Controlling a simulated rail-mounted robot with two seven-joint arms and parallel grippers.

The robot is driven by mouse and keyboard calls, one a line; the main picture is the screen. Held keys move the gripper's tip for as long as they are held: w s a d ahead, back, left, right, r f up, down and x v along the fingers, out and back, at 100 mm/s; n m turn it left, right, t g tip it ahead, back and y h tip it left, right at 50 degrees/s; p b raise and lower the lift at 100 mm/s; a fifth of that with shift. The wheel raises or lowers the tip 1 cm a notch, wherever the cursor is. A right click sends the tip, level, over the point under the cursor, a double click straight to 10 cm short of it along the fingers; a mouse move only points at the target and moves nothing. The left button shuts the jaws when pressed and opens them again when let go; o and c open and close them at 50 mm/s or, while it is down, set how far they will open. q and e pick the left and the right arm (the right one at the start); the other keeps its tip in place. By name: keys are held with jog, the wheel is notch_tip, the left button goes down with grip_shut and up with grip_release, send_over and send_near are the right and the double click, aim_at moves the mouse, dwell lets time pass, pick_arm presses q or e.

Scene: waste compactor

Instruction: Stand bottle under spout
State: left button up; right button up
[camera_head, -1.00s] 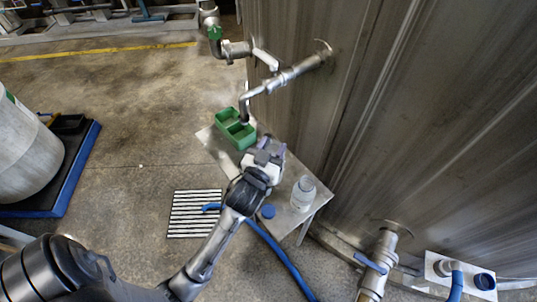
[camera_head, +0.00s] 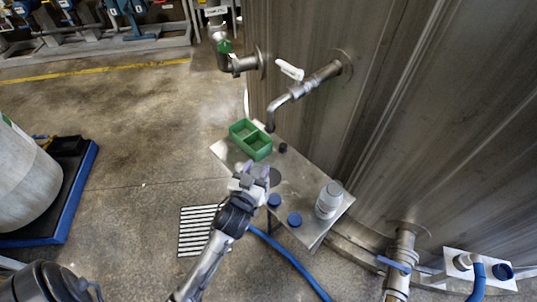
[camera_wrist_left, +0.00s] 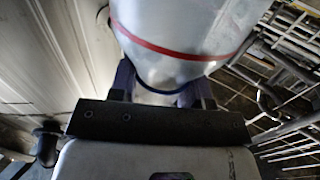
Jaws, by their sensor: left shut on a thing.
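My left gripper (camera_head: 254,172) is over the near edge of the metal table, short of the green box. In the left wrist view its fingers (camera_wrist_left: 162,92) are shut on a pale bottle (camera_wrist_left: 185,55) with a red band. In the head view I cannot make this bottle out; the gripper seems to hide it. The bent metal spout (camera_head: 290,98) comes out of the tank, its mouth pointing down above the table, beyond the gripper. Another whitish bottle (camera_head: 328,201) stands upright on the table to the right. My right gripper is not in view.
The table (camera_head: 318,225) carries a green divided box (camera_head: 251,140), two blue caps (camera_head: 274,200) and a dark disc (camera_head: 275,177). The tank wall (camera_head: 410,110) rises behind. A blue hose (camera_head: 285,260) and a striped floor grate (camera_head: 195,230) lie in front.

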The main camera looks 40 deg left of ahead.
pick_arm(q)
jog(key=w+a+f+b, duration=0.1)
jog(key=w+a, duration=0.1)
jog(key=w, duration=0.3)
jog(key=w+a+f+b, duration=0.1)
jog(key=w+f+b, duration=0.1)
jog(key=w, duration=0.3)
jog(key=shift+a+f, duration=0.25)
jog(key=shift+a, duration=0.1)
jog(key=shift+w+f, duration=0.1)
jog(key=shift+f, duration=0.05)
jog(key=shift+f, duration=0.15)
jog(key=o, duration=1.2)
jog(key=shift+o, duration=0.2)
